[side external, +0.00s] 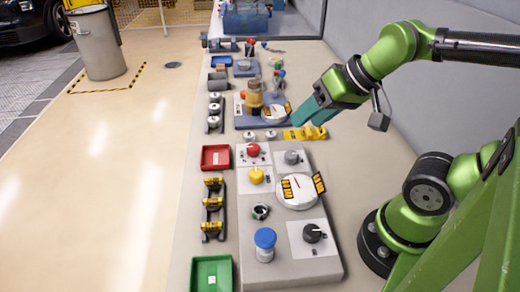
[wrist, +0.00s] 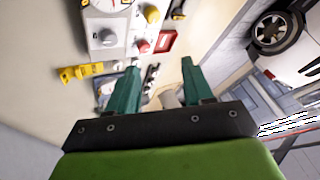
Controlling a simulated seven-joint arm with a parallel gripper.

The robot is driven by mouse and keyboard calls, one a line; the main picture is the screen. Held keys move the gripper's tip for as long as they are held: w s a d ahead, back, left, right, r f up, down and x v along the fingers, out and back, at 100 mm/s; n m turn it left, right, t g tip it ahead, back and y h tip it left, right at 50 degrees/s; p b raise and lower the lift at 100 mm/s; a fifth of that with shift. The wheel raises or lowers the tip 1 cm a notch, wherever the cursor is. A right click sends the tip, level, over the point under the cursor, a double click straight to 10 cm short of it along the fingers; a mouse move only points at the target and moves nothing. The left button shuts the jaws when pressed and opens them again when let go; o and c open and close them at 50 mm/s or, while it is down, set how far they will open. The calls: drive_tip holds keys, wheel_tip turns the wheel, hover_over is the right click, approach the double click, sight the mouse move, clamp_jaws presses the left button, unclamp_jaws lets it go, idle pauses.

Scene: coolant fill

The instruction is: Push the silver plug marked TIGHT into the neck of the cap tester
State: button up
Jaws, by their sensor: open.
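My gripper (side external: 318,110) is open and empty, with teal fingers, above the bench beside a blue-based unit. It also shows in the wrist view (wrist: 158,78) with its fingers apart. The blue-based unit (side external: 282,122) carries an upright brass-coloured cylinder (side external: 254,98) and a round white gauge; it looks like the cap tester, but I cannot read a label. Two small silver round pieces (side external: 270,135) sit in front of it. Several silver-topped pieces (side external: 214,110) stand in a dark rack to its left. I cannot tell which silver piece is marked TIGHT.
A yellow block (side external: 305,133) lies below my gripper. A grey panel (side external: 290,240) with knobs, a gauge and a blue-capped jar (side external: 265,244) stands nearer. Red (side external: 216,157) and green (side external: 211,274) trays line the left edge. A wall bounds the bench at right.

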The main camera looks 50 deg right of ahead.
drive_tip(key=w+d+f+n+g+h, duration=0.1)
drive_tip(key=w+d+f+g, duration=0.15)
drive_tip(key=w+d, duration=0.35)
drive_tip(key=w+d+f+g, duration=0.1)
drive_tip(key=w+d+f, duration=0.25)
drive_tip(key=w, duration=0.35)
drive_tip(key=n+t, duration=0.1)
drive_tip(key=n, duration=0.3)
approach(252, 136)
drive_tip(key=x, duration=1)
drive_tip(key=shift+w+r, duration=0.1)
